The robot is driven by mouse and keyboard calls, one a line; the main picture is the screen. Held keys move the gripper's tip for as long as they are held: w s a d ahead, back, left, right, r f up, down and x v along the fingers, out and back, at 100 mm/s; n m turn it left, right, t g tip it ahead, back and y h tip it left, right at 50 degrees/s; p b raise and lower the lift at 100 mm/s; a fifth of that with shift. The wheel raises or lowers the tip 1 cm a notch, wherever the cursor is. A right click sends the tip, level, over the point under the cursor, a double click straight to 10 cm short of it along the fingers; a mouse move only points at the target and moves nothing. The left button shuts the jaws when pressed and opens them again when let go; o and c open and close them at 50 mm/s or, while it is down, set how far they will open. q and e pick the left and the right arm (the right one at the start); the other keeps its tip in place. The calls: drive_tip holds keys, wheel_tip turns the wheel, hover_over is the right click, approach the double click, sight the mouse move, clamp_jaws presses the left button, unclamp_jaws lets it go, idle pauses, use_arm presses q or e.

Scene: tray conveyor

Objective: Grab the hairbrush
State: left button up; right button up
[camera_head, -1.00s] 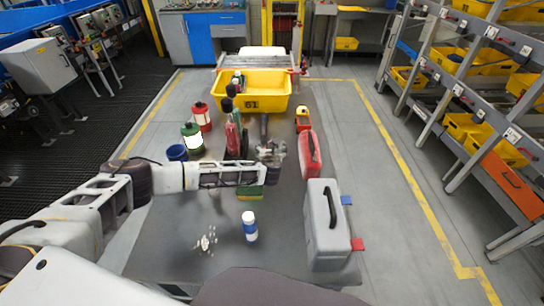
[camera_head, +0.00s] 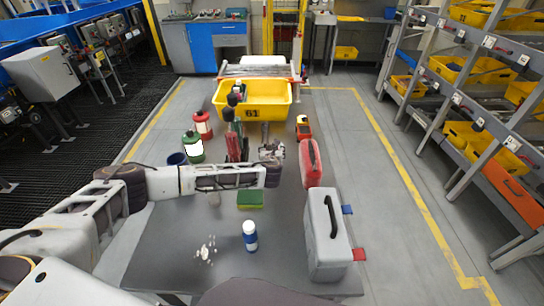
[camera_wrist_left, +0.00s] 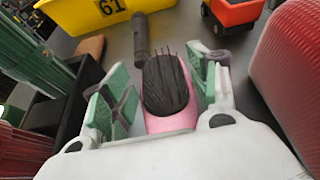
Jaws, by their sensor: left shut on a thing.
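The hairbrush (camera_wrist_left: 167,88) shows in the left wrist view as a pink body with a black bristle pad, bristles facing up. My left gripper (camera_wrist_left: 160,95) has a green-and-grey finger on each side of it and is shut on it. In the head view my left gripper (camera_head: 270,153) is low over the middle of the grey table (camera_head: 190,240) and hides the hairbrush. A dark handle (camera_wrist_left: 140,38) lies just beyond the bristles; I cannot tell whether it belongs to the brush. My right gripper is not in view.
A red case (camera_head: 311,163) stands close right of the gripper, with a grey case (camera_head: 325,235) nearer. A yellow bin (camera_head: 252,98) is behind.

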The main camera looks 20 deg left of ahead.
use_arm(q)
wheel_tip(320, 180, up, 7)
drive_tip(key=shift+f, duration=0.2)
idle(0.3)
idle(0.4)
